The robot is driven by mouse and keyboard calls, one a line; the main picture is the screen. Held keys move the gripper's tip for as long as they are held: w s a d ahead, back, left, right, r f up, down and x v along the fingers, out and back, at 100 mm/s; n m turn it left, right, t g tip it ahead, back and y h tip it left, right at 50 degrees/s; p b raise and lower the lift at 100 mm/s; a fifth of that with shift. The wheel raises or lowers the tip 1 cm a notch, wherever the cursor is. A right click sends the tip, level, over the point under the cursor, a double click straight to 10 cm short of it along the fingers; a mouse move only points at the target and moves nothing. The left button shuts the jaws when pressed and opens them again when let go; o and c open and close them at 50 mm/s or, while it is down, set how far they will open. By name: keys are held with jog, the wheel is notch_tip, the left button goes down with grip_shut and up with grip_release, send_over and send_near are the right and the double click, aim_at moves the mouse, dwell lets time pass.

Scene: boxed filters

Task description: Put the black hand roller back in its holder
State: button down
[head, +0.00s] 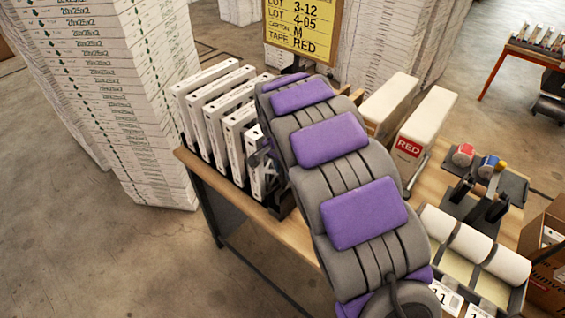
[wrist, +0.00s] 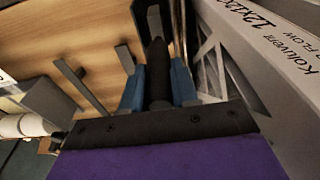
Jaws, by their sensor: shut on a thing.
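In the wrist view my gripper (wrist: 157,88) has its blue fingers closed on a black bar-like handle (wrist: 156,62), which I take to be the black hand roller. The handle lies between the fingers and points away from the wrist. The roller's far end is not clear. Several dark grey uprights (wrist: 126,60) stand on the wooden table to the left of the fingers. They may be part of the holder, but I cannot tell.
A row of white filter boxes (head: 207,102) stands on the table (head: 235,203); one box (wrist: 265,60) is close to the gripper's right. Tall box stacks (head: 125,90) stand behind left.

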aim_at(283, 179)
notch_tip(283, 179, down, 3)
jog(key=shift+d, duration=0.1)
jog(key=shift+a+f+b, duration=0.35)
jog(key=shift+f, duration=0.5)
jog(key=shift+d, duration=0.25)
jog(key=c, duration=1.3)
grip_release()
jog(key=o, duration=0.5)
jog(key=shift+a, duration=0.15)
